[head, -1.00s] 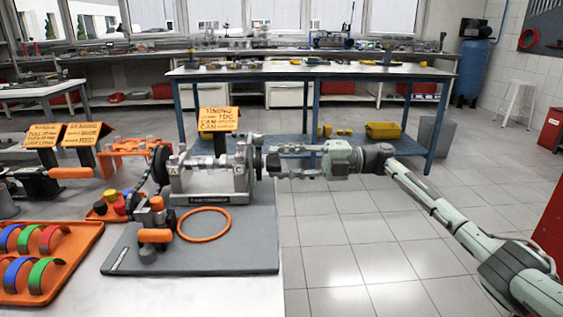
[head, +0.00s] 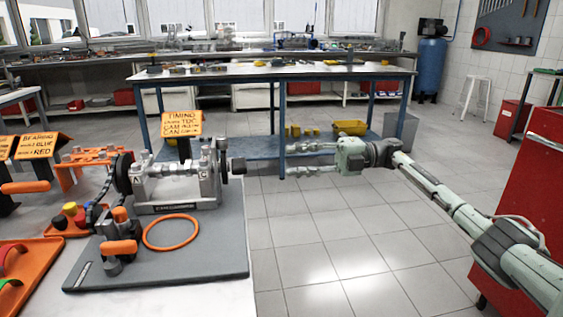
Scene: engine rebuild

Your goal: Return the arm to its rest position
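My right arm comes in from the right, and my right gripper (head: 290,160) points left with its two fingers apart. It is open, with nothing between the fingers. It hangs over the floor past the right edge of the near table. A clear gap lies between this shaft end and the fingertips. My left gripper is not in view.
A blue-legged workbench (head: 275,74) stands behind the gripper. A red cabinet (head: 520,190) is at the right, near my arm. An orange ring (head: 171,232) and an orange tray (head: 38,262) lie on the near table. The tiled floor below the gripper is clear.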

